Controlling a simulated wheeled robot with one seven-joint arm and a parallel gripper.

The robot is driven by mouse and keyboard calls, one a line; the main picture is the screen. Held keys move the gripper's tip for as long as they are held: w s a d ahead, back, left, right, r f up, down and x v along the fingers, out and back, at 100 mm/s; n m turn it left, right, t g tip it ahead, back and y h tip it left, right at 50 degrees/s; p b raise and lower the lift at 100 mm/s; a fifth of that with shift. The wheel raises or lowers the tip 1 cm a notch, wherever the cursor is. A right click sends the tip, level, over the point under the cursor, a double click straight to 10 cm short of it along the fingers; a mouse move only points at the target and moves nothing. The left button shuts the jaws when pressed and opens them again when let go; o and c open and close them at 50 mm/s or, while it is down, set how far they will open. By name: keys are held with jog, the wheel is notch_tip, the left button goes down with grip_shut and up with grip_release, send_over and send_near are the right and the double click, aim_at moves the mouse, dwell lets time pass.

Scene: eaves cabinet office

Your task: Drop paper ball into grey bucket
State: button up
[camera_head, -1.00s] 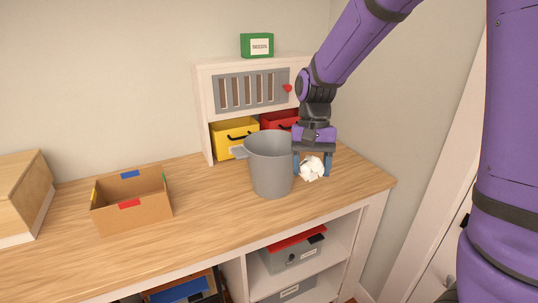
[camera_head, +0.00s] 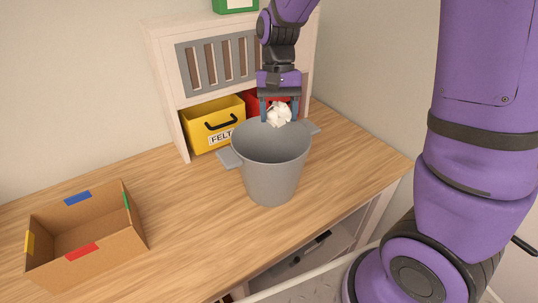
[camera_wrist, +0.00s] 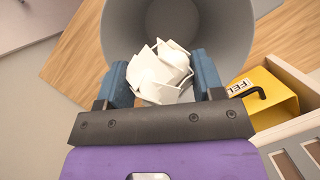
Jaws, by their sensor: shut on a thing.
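The white crumpled paper ball (camera_head: 279,114) is between the blue fingers of my gripper (camera_head: 279,112), which is shut on it. In the head view the ball shows at the far rim of the grey bucket (camera_head: 272,180). The bucket stands upright on the wooden desk top and has a handle on each side. In the wrist view the ball (camera_wrist: 160,72) appears in front of the bucket's opening (camera_wrist: 215,35), with the fingers on either side of it. The exact height of the ball above the rim is hard to tell.
A cardboard box (camera_head: 120,245) with coloured tape stands at the left on the desk (camera_head: 185,215). A white cabinet (camera_head: 165,85) with a yellow felt bin (camera_head: 205,122) and a red bin (camera_head: 253,103) stands behind the bucket. A green box (camera_head: 235,5) sits on top of the cabinet.

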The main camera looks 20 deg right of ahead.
jog(key=shift+f, duration=2.65)
jog(key=o, duration=1)
jog(key=shift+c, duration=0.2)
jog(key=shift+r, duration=0.1)
jog(key=v, duration=1)
jog(key=shift+r, duration=0.25)
